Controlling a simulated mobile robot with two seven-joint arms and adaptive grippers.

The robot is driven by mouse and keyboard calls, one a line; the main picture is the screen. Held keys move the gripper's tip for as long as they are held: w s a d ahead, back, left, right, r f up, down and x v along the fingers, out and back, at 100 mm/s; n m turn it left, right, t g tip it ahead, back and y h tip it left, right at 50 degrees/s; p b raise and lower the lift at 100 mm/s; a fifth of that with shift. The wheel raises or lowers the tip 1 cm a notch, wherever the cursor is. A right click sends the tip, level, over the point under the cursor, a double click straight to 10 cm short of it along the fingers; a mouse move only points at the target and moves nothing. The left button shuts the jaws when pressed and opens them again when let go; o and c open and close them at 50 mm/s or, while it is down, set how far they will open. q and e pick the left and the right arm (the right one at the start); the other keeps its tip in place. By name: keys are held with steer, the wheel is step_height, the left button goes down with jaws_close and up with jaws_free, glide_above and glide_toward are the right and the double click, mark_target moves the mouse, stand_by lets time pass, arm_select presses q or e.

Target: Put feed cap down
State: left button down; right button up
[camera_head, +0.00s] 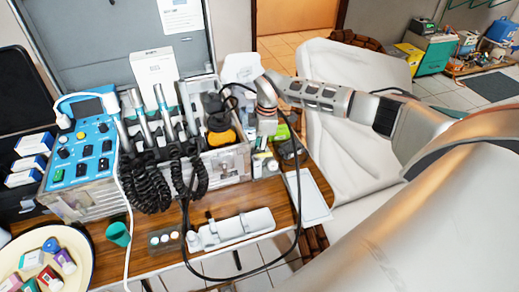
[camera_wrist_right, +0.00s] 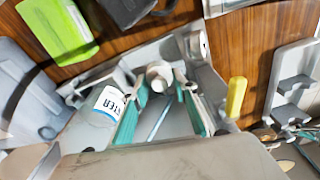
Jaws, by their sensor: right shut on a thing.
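My right gripper (camera_wrist_right: 161,88) shows in the right wrist view, its two teal-padded fingers closed around a small white round piece, which looks like the feed cap (camera_wrist_right: 159,74). A thin pale rod shows between the pads, nearer the palm. A white labelled bottle (camera_wrist_right: 108,104) is just left of the fingers. In the head view my right arm reaches from the right to the cart, its wrist above the right end of the instrument unit. The fingers and the cap cannot be made out there. My left gripper is not in view.
The wooden cart top (camera_head: 170,219) carries a blue control panel (camera_head: 83,142), a white tray (camera_head: 236,232) and a grey plate (camera_head: 308,196). Upright handpieces and a looping black hose crowd the middle. A green item (camera_wrist_right: 62,30) and a yellow piece (camera_wrist_right: 236,97) are near the gripper.

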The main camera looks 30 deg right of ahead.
steer(key=shift+f, duration=0.15)
steer(key=o, duration=0.9)
steer(key=r, duration=0.4)
steer(key=d+r, duration=0.1)
steer(key=r, duration=0.7)
steer(key=shift+s+d+r, duration=0.15)
steer(key=shift+s, duration=0.2)
